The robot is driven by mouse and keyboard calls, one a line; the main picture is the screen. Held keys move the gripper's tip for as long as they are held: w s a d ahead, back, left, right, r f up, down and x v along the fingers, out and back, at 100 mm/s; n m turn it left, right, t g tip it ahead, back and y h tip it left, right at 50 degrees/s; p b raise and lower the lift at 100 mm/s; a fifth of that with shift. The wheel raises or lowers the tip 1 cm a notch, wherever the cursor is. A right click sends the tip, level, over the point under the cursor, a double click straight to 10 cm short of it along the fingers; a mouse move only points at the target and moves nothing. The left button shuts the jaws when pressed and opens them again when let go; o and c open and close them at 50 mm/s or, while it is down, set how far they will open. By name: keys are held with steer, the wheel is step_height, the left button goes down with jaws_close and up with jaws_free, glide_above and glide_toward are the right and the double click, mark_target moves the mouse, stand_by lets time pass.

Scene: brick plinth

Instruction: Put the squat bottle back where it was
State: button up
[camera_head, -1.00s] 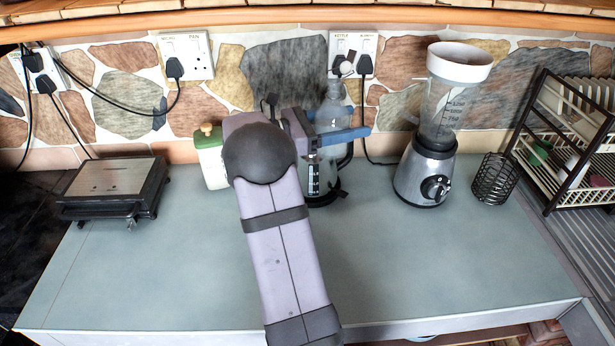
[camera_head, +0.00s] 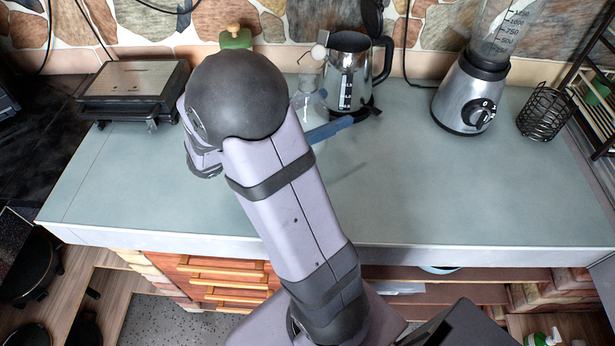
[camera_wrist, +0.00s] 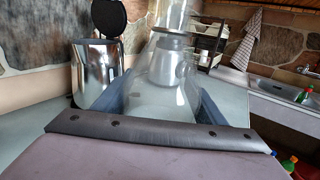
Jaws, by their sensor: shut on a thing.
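The squat bottle is clear glass with a wide, sloping body and a round pale stopper. In the head view the bottle (camera_head: 306,97) shows just left of the kettle, partly hidden behind my arm. In the wrist view the bottle (camera_wrist: 163,92) stands about upright between the blue fingers of my gripper (camera_wrist: 165,100), which is shut on it. In the head view one blue finger of my gripper (camera_head: 328,130) shows beside the bottle. The bottle's base is hidden, so I cannot tell whether it touches the counter.
A steel kettle (camera_head: 350,75) stands close to the right of the bottle. A grill (camera_head: 133,88) is at left; a blender (camera_head: 470,95) and wire basket (camera_head: 545,112) are at right. The front right counter (camera_head: 430,190) is clear.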

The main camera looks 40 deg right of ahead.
steer(key=shift+s+a+f, duration=0.1)
steer(key=shift+s+a, duration=0.05)
steer(key=shift+a, duration=0.05)
steer(key=shift+f, duration=5)
steer(key=shift+f, duration=0.1)
steer(key=o, duration=1.7)
steer(key=shift+c, duration=0.2)
steer(key=b+v, duration=0.3)
steer(key=v, duration=0.9)
